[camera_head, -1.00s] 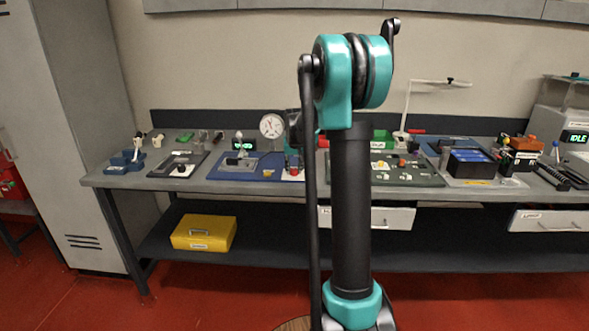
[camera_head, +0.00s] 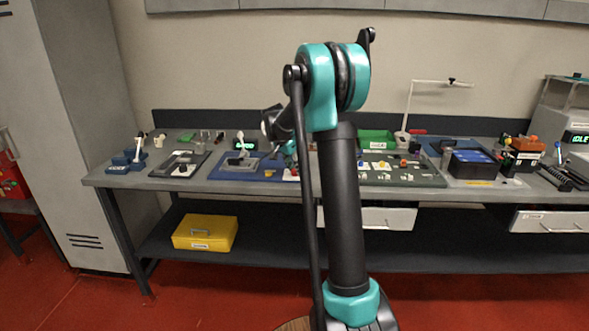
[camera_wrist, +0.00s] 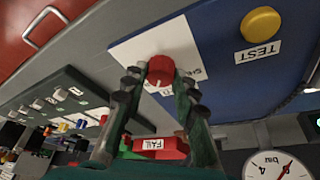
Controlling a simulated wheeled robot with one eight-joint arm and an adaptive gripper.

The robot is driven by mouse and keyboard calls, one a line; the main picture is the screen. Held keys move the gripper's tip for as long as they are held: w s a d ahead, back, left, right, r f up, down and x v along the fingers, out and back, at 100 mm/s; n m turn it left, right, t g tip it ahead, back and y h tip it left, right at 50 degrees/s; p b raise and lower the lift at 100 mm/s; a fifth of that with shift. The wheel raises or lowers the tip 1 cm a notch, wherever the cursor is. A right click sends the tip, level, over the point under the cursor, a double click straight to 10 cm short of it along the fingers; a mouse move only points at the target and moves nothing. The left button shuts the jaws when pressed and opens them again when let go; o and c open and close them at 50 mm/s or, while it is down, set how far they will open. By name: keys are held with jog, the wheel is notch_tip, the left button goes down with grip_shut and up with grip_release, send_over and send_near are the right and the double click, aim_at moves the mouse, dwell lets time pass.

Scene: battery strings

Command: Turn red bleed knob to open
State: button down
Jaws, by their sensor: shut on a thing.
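The red bleed knob (camera_wrist: 160,70) sits on a white plate (camera_wrist: 135,45) on the blue panel (camera_wrist: 225,45) in the wrist view. My gripper (camera_wrist: 160,82) has one finger on each side of the knob and is shut on it. The fingertips hide part of the knob's sides and of the lettering below it. The blue panel also shows in the head view (camera_head: 228,170), left of my arm. My fingers cannot be made out clearly there.
A yellow TEST button (camera_wrist: 261,24) stands right of the knob. A dial gauge (camera_wrist: 278,167) and a red FAIL block (camera_wrist: 160,147) are near the bottom of the wrist view. A dark board (camera_head: 410,178) with several fittings lies right of my arm.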

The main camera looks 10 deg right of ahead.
jog(key=shift+m, duration=0.6)
jog(key=c, duration=1.2)
grip_release()
jog(key=v, duration=1.2)
jog(key=shift+w, duration=0.2)
jog(key=s+f+n+y, duration=0.1)
jog(key=s+f+n, duration=0.3)
jog(key=s+f, duration=0.3)
jog(key=s+a+f+n+t+y, duration=0.1)
jog(key=s+f+n, duration=0.3)
jog(key=s, duration=1.4)
jog(key=s+f+n+y, duration=0.2)
jog(key=s+f+n, duration=0.2)
jog(key=s+f, duration=0.6)
jog(key=shift+s+a+n+t, duration=0.2)
jog(key=shift+s, duration=0.4)
jog(key=shift+s+a+n+t, duration=0.2)
jog(key=shift+s, duration=0.4)
